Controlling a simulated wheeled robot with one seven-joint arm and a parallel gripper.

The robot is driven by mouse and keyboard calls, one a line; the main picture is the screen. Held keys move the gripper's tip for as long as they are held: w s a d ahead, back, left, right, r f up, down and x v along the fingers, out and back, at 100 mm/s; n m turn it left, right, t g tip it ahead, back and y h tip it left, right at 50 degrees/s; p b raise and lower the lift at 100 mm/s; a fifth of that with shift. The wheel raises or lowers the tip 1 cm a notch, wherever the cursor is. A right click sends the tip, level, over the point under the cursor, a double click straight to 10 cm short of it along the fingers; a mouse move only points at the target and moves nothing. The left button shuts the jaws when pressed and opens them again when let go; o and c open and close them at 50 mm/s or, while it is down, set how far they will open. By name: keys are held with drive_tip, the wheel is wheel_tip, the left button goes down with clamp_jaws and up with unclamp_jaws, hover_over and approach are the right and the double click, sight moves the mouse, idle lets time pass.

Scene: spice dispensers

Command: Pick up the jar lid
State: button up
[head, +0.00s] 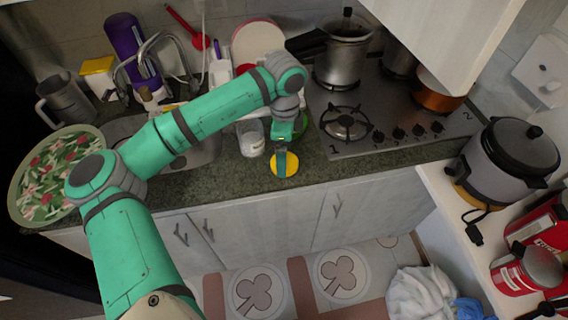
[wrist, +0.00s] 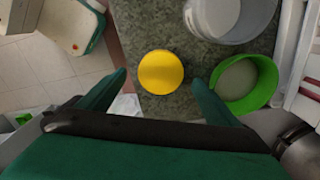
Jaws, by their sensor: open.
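The jar lid (head: 291,164) is a round yellow disc lying flat on the dark speckled counter near its front edge. In the wrist view the yellow lid (wrist: 161,72) shows whole, centred ahead of the fingers. My gripper (head: 283,160) is over the counter at the lid, with a finger covering part of it in the head view. In the wrist view my gripper (wrist: 160,85) is open, its two green fingers spread wider than the lid, one towards each side. Nothing is between the fingertips. The height gap to the lid is hard to tell.
A green-rimmed container (wrist: 247,85) stands close to the right finger in the wrist view, with a clear jar (wrist: 232,14) beyond. The counter edge (wrist: 116,50) is just left of the lid. A gas stove (head: 370,125) is to the right in the head view.

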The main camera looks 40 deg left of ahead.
sight(292, 160)
drive_tip(key=shift+f, duration=1.8)
drive_tip(key=c, duration=1.1)
drive_tip(key=shift+c, duration=0.2)
drive_tip(key=shift+r, duration=0.1)
